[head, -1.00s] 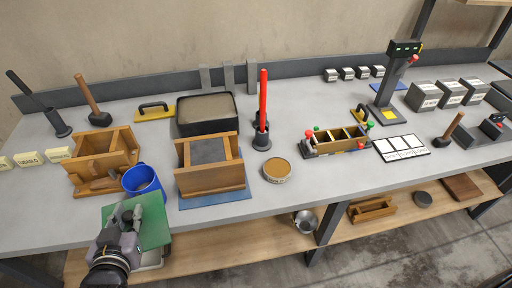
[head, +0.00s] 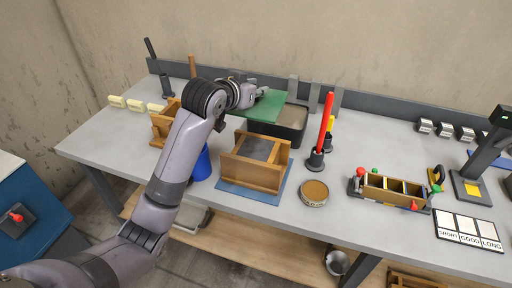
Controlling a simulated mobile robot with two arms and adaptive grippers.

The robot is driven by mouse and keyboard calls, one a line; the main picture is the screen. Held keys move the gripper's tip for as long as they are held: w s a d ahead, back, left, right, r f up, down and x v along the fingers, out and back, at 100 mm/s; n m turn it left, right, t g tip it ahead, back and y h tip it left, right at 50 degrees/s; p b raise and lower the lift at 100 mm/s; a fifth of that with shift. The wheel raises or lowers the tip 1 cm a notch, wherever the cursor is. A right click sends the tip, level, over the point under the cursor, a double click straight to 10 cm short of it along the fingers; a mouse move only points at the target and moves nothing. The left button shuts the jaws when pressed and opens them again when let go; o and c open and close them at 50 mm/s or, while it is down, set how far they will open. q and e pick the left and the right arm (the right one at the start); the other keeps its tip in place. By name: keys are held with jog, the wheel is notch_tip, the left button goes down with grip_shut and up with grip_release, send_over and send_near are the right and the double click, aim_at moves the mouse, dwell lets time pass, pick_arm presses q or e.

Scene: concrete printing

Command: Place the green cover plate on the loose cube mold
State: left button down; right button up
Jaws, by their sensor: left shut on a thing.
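The green cover plate (head: 268,107) is in my left gripper (head: 258,92), which is shut on its near left edge. The plate is held roughly flat, above or in front of the black tray at the back, and covers part of it from view. A wooden cube mold (head: 252,174) with a grey fill stands on a blue mat, nearer than the plate and apart from it. A second wooden mold (head: 160,128) stands further left, partly hidden by my left arm. I cannot tell from looks which one is the loose mold. My right gripper is out of view.
The black tray (head: 291,134) holds grey material. A red-handled rod (head: 325,122) stands upright right of it. A round tin (head: 314,193) and a divided wooden mold (head: 388,189) lie further right. A blue cup (head: 202,165) is partly behind my arm. The table's front edge is mostly clear.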

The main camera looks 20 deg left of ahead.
pick_arm(q)
jog(key=shift+w+a+r, duration=0.1)
jog(key=shift+w+r, duration=0.1)
jog(key=shift+r, duration=0.3)
jog(key=shift+w+r, duration=0.2)
jog(key=shift+r, duration=0.3)
jog(key=shift+w+r, duration=0.1)
jog(key=p, duration=0.2)
send_over(256, 137)
jog(key=s+d, duration=0.2)
jog(key=s, duration=0.3)
notch_tip(256, 137, down, 14)
jog(key=f, duration=0.2)
jog(key=f+p, duration=0.1)
jog(key=f, duration=0.2)
jog(key=shift+a+f, duration=0.2)
jog(key=shift+f, duration=0.05)
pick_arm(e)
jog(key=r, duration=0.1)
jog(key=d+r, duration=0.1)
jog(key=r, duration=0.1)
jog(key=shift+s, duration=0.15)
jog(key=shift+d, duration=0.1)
pick_arm(q)
jog(key=c, duration=1.9)
grip_release()
jog(key=shift+f, duration=0.15)
jog(key=o, duration=0.5)
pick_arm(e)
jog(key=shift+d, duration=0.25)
